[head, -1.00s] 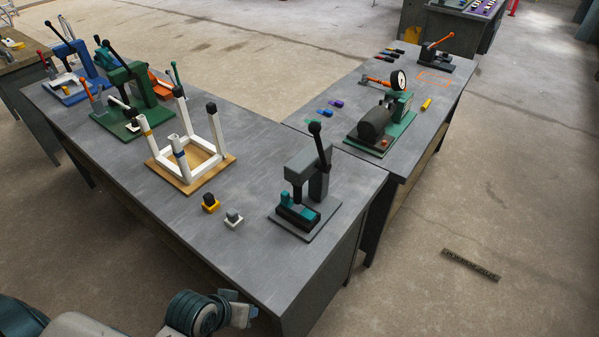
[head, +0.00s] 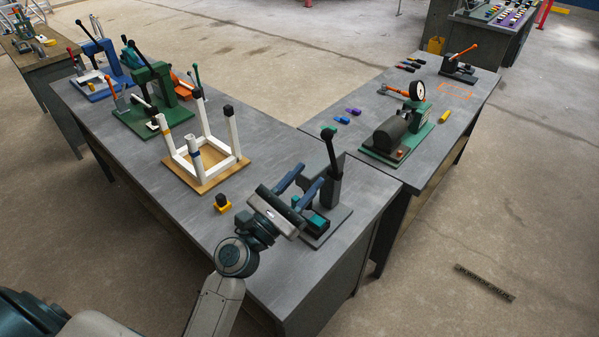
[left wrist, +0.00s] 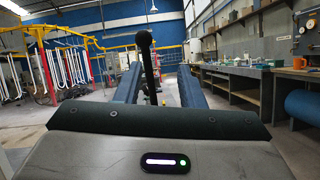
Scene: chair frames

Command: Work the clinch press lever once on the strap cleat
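The grey clinch press (head: 308,178) stands on its base plate at the near right corner of the bench. In the left wrist view, the lever shows between the fingers, apart from both. My right gripper is not in view.
A white chair frame (head: 229,139) stands on a wooden board left of the press. A yellow block with a black top (head: 222,203) lies near my left gripper. A green press (head: 152,86) stands farther left. A motor unit with a gauge (head: 395,135) is on the right bench.

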